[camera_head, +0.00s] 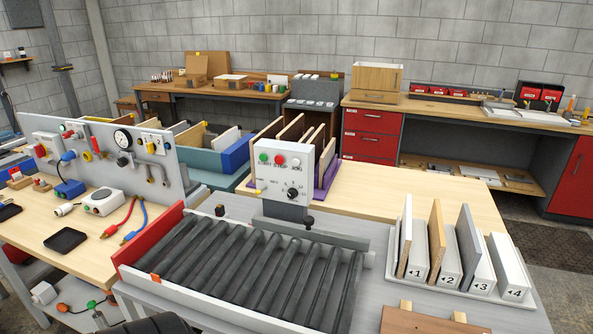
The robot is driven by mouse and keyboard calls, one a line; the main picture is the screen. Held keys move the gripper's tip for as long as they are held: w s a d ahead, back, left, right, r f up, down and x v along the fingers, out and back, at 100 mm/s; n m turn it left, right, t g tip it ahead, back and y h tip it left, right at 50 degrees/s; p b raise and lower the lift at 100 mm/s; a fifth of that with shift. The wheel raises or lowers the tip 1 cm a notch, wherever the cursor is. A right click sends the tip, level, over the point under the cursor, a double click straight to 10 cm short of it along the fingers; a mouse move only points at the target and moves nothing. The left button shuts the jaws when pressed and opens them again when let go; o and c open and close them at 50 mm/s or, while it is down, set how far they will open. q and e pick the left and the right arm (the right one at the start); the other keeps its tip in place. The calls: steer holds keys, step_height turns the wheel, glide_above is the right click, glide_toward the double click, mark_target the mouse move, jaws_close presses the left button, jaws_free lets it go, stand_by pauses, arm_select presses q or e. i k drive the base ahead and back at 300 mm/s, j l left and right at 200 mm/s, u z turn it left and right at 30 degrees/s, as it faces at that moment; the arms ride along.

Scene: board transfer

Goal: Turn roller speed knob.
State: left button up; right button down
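The roller speed knob (292,195) is a small black dial with a white mark, low on the front of the light grey control box (289,175). Scale marks surround it. Green, red and white buttons sit in a row above it. The box stands upright at the back edge of the roller conveyor (245,270), which has several dark grey rollers. No gripper touches the knob or shows near it. Neither of my grippers can be made out in the head view. A dark rounded shape cuts the bottom edge at lower left, and I cannot tell what it is.
A red side wall (150,238) bounds the conveyor at left. A numbered rack (462,270) with upright boards stands at right. A panel with gauge and valves (110,150) is at left. Bins with boards stand behind the control box. The space before the knob, above the rollers, is clear.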

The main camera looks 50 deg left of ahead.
mark_target(292, 193)
steer(key=u, duration=1.75)
steer(key=l, duration=0.2)
